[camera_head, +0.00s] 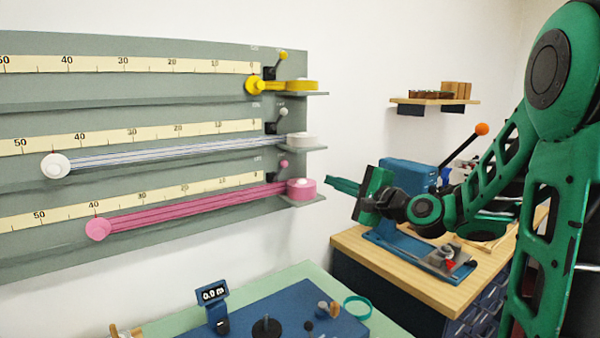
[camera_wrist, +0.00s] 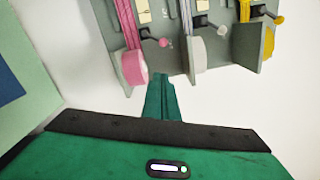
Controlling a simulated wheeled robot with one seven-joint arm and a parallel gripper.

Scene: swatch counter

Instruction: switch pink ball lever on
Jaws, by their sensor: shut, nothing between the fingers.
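The pink ball lever (camera_head: 283,165) sits on the grey board at the right end of the lowest scale, above the pink ribbon spool (camera_head: 302,189). Its pink ball (camera_wrist: 164,43) also shows in the wrist view, on a dark lever arm next to the pink spool (camera_wrist: 134,67). The pink ribbon (camera_head: 190,208) runs left from the spool to a round pink end. My gripper (camera_head: 329,184) is shut and empty, just right of the pink spool's shelf. In the wrist view its fingertips (camera_wrist: 161,78) are below the pink ball, with a gap between them.
A white ball lever (camera_head: 283,112) and white spool (camera_head: 301,140) are above the pink ones, and a yellow ball lever (camera_head: 283,56) is higher. Small shelves jut out under the spools. A wooden-topped cabinet (camera_head: 365,252) stands below my arm. A green counter (camera_head: 305,268) lies in front.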

